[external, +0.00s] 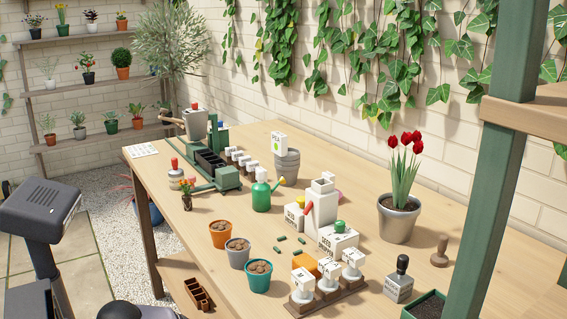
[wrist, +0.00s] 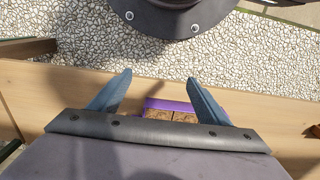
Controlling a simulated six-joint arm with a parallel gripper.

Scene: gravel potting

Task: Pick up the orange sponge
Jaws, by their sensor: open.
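An orange block (external: 307,263), which looks like the sponge, lies on the wooden bench in the external view. It is partly hidden behind white-labelled stamps. It does not show in the wrist view. My gripper (wrist: 158,87) shows in the wrist view with its two blue fingers spread wide apart and nothing between them. A purple tray (wrist: 155,103) with brown blocks shows below the fingers, partly hidden by the gripper body. My gripper's fingers cannot be made out in the external view, where my dark arm stands at the left, well away from the orange block.
Three small pots (external: 238,252) stand left of the orange block. A white dispenser (external: 321,208) and white boxes stand behind it. Small green pieces (external: 281,240) lie beside it. A tulip pot (external: 399,222) stands at the right. Gravel (wrist: 100,75) lies beyond the wooden edge.

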